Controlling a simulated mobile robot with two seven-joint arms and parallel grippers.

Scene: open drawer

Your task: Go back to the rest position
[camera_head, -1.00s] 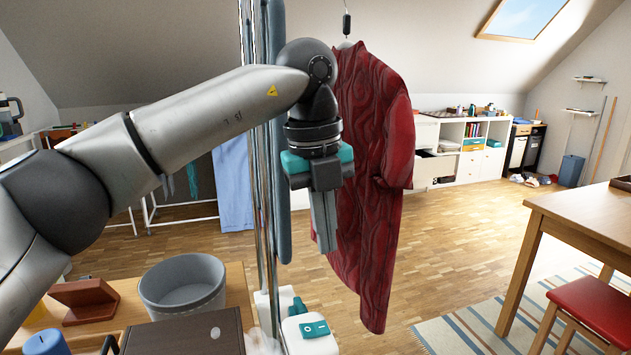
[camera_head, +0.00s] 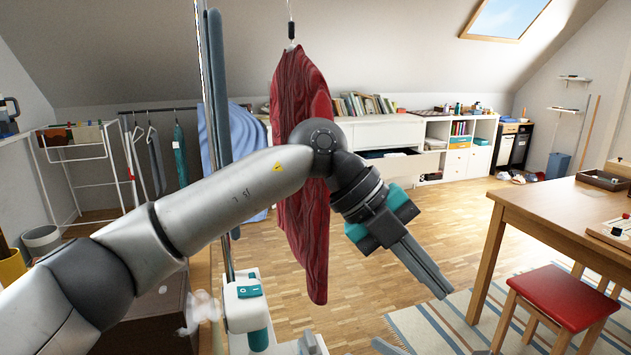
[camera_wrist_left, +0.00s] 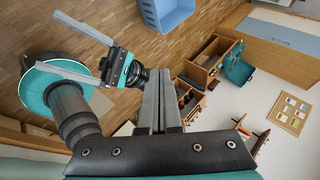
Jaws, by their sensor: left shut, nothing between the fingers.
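My left gripper (camera_head: 440,290) is shut and empty in the head view, held in the air over the wooden floor. Its fingers point down and to the right. Its shut fingers also show in the left wrist view (camera_wrist_left: 158,100). In that view my right gripper (camera_wrist_left: 46,38) has its two fingers spread apart with nothing between them. The white cabinet (camera_head: 375,133) at the back has an open drawer (camera_head: 405,163).
A red garment (camera_head: 302,235) hangs behind my left arm. A wooden table (camera_head: 545,205) and red-seated stool (camera_head: 566,297) stand at right. A white and teal appliance (camera_head: 246,305) is below the arm. Open floor (camera_head: 420,225) lies between garment and table.

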